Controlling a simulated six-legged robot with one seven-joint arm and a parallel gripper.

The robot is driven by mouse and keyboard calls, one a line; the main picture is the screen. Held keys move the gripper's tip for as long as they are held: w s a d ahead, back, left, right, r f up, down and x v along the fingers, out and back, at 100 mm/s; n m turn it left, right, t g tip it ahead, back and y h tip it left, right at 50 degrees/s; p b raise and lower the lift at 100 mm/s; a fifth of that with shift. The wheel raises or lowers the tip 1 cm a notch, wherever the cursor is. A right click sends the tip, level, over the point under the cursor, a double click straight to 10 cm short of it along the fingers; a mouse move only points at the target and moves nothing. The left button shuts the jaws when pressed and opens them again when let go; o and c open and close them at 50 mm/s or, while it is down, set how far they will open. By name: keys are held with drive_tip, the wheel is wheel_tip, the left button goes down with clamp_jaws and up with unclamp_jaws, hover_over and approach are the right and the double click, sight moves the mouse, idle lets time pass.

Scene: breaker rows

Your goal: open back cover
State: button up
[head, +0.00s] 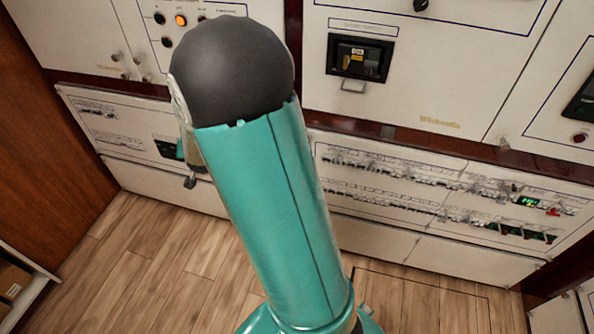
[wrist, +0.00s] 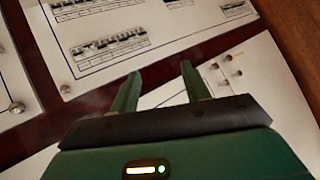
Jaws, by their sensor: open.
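No part is clearly recognisable as the back cover. In the head view a white panel with breaker rows (head: 440,200) sits low on the wall at the right, and a smaller white panel (head: 110,125) sits low at the left. My teal arm hides the wall between them. In the wrist view a breaker panel (wrist: 110,45) fills the upper left. My gripper (wrist: 160,72) has its two green fingers apart with nothing between them, in front of a dark red strip between white panels. I cannot tell how far the fingertips are from it. The head view does not clearly show my gripper.
Above the breaker rows is a white cabinet front with a black-framed meter (head: 360,57). An orange lamp (head: 181,20) and knobs are at the upper left. A brown wooden wall (head: 45,140) stands at the left. Part of the wooden floor (head: 130,250) is clear at the lower left.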

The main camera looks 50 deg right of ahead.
drive_tip(key=s+d+f+m+g+h, duration=0.1)
drive_tip(key=s+d+f+m+h, duration=0.15)
drive_tip(key=d+f, duration=0.5)
drive_tip(key=s+d+f+m+h, duration=0.1)
drive_tip(key=d+f+m+h, duration=0.15)
drive_tip(key=d+f, duration=0.5)
drive_tip(key=s+d+f+m+g+h, duration=0.15)
drive_tip(key=s+f+h, duration=0.25)
drive_tip(key=s+f, duration=0.4)
drive_tip(key=s+d+f+g+h, duration=0.1)
drive_tip(key=s+d+f+h, duration=0.15)
drive_tip(key=s+f, duration=0.55)
drive_tip(key=shift+h, duration=0.25)
drive_tip(key=x, duration=1.3)
drive_tip(key=shift+r, duration=0.1)
clamp_jaws()
